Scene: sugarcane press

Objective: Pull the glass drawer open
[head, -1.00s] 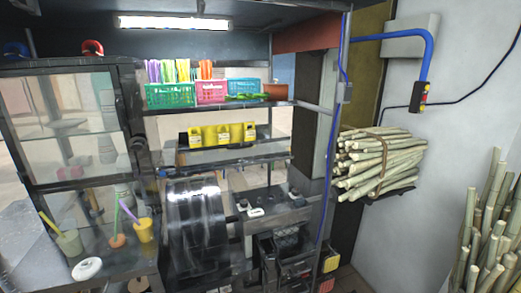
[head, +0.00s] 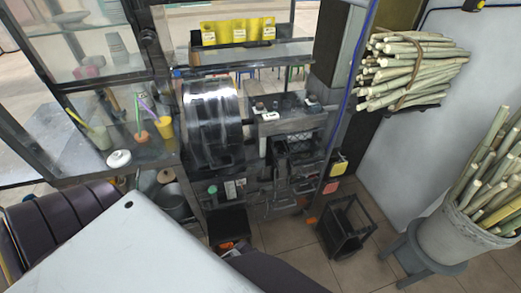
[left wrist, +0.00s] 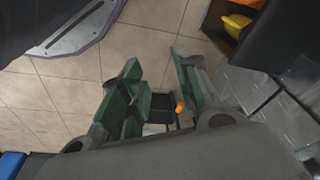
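I cannot clearly pick out a glass drawer in either view. The press (head: 212,115), with its shiny curved metal cover, stands at the middle of the head view, with dark compartments under and beside it. My left gripper (left wrist: 156,62) shows in the left wrist view with its green fingers spread apart, nothing held between them, above the tiled floor. A small black object with an orange part (left wrist: 180,107) shows beyond and between the fingers. The left gripper is not visible in the head view. My right gripper is in neither view.
A black open-frame stand (head: 345,230) is on the floor right of the press. A bucket of cane (head: 455,230) stands on a stool at right. Cane is bundled on a wall shelf (head: 410,105). A counter with cups and a white lidded bowl (head: 119,159) is at left.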

